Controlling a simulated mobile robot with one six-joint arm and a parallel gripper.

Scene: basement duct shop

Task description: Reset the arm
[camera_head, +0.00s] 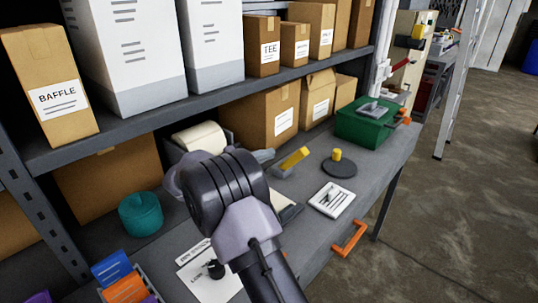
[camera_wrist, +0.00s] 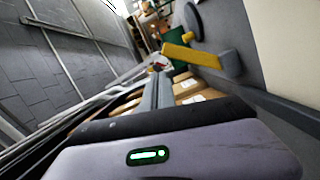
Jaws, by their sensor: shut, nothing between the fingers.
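My arm reaches up from the bottom of the head view, over the workbench (camera_head: 310,245), with its dark ribbed joint in front of the bench's middle. The same tool is on the bench in the head view (camera_head: 293,159).
A shelf with cartons, including one labelled BAFFLE (camera_head: 58,95), stands over the bench's back. A green box (camera_head: 368,122), a dark disc with yellow knob (camera_head: 338,166), a white tray (camera_head: 331,200) and a teal container (camera_head: 141,214) occupy the bench. Open floor (camera_head: 465,200) lies right.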

